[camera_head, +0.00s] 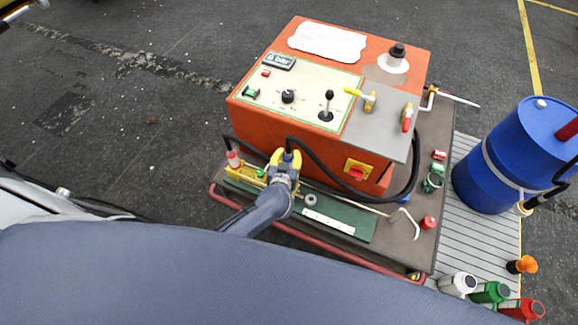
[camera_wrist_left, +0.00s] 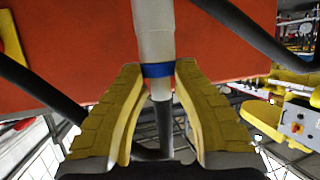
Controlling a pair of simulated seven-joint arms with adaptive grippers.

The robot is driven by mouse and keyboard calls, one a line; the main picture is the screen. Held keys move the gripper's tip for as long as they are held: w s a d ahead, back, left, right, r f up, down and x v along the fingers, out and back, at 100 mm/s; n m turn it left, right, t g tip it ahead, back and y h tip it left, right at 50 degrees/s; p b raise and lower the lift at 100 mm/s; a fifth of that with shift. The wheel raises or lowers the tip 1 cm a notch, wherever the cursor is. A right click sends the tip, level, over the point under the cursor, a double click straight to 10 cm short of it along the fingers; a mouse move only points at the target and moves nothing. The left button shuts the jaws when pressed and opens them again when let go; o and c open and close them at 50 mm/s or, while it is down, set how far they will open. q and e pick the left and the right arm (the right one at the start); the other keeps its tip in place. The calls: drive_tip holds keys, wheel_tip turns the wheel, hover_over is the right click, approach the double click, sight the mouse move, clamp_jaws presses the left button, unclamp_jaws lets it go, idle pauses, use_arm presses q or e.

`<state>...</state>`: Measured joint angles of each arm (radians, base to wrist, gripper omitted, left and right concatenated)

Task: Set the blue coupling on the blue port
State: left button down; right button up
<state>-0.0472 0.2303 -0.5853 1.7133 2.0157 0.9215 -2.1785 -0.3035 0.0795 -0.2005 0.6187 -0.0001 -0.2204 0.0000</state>
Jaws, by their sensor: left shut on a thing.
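My left gripper (camera_head: 287,158) is at the front of the orange machine (camera_head: 300,155), its yellow fingers shut on the blue coupling. In the left wrist view the blue coupling (camera_wrist_left: 157,70) is a pale grey cylinder with a blue band, upright between the yellow fingers (camera_wrist_left: 160,110). In the head view the fingers mostly hide it, and a black hose (camera_head: 330,178) loops right from its top. A small blue patch (camera_head: 405,198) shows low beside the machine's right end; I cannot tell whether it is the blue port. My right gripper is not in view.
A red-banded coupling (camera_head: 233,158) stands on the yellow rack left of my gripper. A green mat (camera_head: 345,222) with a grey ring (camera_head: 310,199) lies in front. A red valve on a yellow plate (camera_head: 357,170) is on the machine's front. A blue drum (camera_head: 500,165) stands right.

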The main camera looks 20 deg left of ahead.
use_arm(q)
drive_tip(key=shift+s+d+f, duration=0.15)
drive_tip(key=shift+s+f, duration=0.15)
drive_tip(key=shift+f, duration=1.2)
drive_tip(key=shift+s+d+f, duration=0.2)
drive_tip(key=shift+s+f, duration=0.15)
drive_tip(key=shift+f, duration=1.1)
drive_tip(key=shift+s+d+f, duration=0.15)
drive_tip(key=shift+s+f, duration=0.15)
drive_tip(key=shift+f, duration=1.2)
drive_tip(key=shift+s+f, duration=0.1)
drive_tip(key=shift+s, duration=0.15)
drive_tip(key=shift+f, duration=0.7)
drive_tip(key=c, duration=1.3)
unclamp_jaws()
drive_tip(key=shift+s, duration=0.1)
drive_tip(key=shift+v, duration=5.4)
